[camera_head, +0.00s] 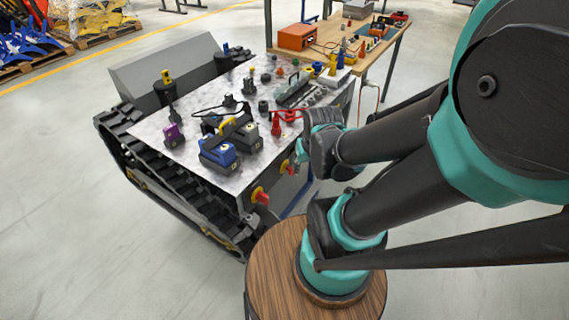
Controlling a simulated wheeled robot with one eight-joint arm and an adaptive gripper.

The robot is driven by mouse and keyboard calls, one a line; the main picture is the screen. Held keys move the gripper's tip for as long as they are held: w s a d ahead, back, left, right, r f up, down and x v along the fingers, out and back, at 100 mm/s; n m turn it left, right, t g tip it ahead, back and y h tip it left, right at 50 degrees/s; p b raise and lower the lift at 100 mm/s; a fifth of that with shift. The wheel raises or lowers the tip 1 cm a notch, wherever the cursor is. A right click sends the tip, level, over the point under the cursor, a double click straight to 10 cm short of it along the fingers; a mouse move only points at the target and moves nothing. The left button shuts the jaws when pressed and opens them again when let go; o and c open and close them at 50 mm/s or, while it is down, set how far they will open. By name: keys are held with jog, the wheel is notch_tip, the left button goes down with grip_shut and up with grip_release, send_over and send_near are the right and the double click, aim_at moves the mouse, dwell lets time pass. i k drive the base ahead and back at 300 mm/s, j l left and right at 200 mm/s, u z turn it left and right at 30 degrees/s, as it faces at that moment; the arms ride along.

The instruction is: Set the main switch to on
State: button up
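The tracked carrier has a grey speckled top (150,130) and a side panel facing my arm. A red rotary handle on a yellow plate (260,196) sits on this panel near its front corner. A second red and yellow handle (286,166) sits further along the same panel, close to my gripper. I cannot tell from the picture which one is the main switch, nor how either is set. My gripper (303,160) is at the panel beside the second handle. Its fingers are small and partly hidden by my wrist, so contact and opening cannot be told.
The carrier's top holds a blue block (217,154), a purple block (173,135), red clamps and several small parts. A black track (180,190) runs along its near side. A workbench (345,45) with an orange box (297,37) stands behind.

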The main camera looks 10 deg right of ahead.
aim_at(262, 197)
jog(key=k+l+z, duration=0.1)
jog(key=k, duration=0.4)
jog(key=k+l+z, duration=0.15)
jog(key=k, duration=0.35)
jog(key=l, duration=0.05)
